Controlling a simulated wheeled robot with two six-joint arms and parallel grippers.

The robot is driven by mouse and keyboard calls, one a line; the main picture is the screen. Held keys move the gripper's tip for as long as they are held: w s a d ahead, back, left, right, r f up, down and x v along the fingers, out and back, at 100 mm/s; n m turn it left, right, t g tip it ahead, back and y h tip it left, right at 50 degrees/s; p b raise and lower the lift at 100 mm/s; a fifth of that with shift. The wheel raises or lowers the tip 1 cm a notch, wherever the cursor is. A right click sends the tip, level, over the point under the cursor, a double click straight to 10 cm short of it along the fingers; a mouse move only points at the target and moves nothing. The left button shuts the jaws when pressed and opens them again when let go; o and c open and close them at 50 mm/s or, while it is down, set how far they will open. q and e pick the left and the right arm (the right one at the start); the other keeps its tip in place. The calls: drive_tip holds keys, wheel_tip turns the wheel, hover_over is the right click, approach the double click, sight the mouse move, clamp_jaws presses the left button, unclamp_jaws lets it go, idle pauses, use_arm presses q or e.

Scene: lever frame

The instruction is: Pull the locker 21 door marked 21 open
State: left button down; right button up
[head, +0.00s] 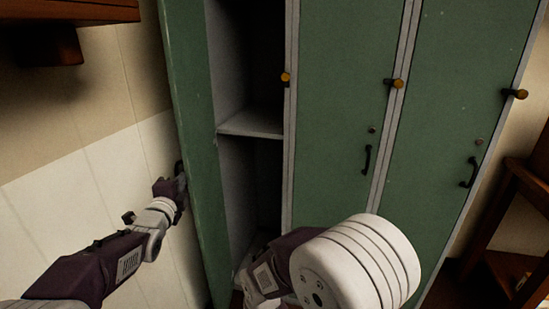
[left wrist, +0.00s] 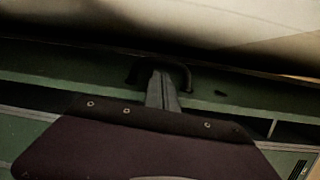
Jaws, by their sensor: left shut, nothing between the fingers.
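The green locker door (head: 193,120) at the left stands wide open, swung out to the left, and its locker's grey inside shows. I cannot read a number on it. Its dark handle (head: 178,168) is on the outer face, which is turned left. My left gripper (head: 181,184) is at this handle, shut with nothing held. In the left wrist view the closed fingers (left wrist: 163,88) reach up to the dark curved handle (left wrist: 182,70); I cannot tell whether they touch it. My right arm crosses the lower middle, and its gripper is not in view.
The open locker has a shelf (head: 252,125). Two more green doors, the middle one (head: 340,110) and the right one (head: 445,110), are shut, with dark handles. A tiled wall (head: 90,190) is close on the left. Wooden furniture (head: 510,210) stands at the right.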

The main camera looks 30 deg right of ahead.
use_arm(q)
drive_tip(key=shift+s, duration=0.1)
idle(0.5)
drive_tip(key=v, duration=0.9)
drive_tip(key=s+a+f+n+g+y, duration=0.3)
drive_tip(key=s+a+f+n+y, duration=0.1)
drive_tip(key=a+f+n, duration=0.4)
drive_tip(key=s+a+f+n+g+y, duration=0.3)
drive_tip(key=a+f+n, duration=0.3)
drive_tip(key=a+f, duration=0.35)
drive_tip(key=s+a+f+n+g+y, duration=0.1)
drive_tip(key=s+a+f+n+g, duration=0.25)
drive_tip(key=s, duration=0.35)
drive_tip(key=s+a+f+n+g+y, duration=0.1)
drive_tip(key=s+a+f+n+g, duration=0.2)
drive_tip(key=s, duration=0.4)
drive_tip(key=s+a+f+n+g, duration=0.1)
drive_tip(key=s+a+f+n, duration=0.15)
drive_tip(key=s+n, duration=0.3)
wheel_tip(320, 180, up, 29)
drive_tip(key=s+p, duration=0.1)
drive_tip(key=p, duration=2.8)
drive_tip(key=shift+a, duration=0.25)
drive_tip(key=shift+s+f, duration=0.1)
drive_tip(key=shift+f, duration=0.05)
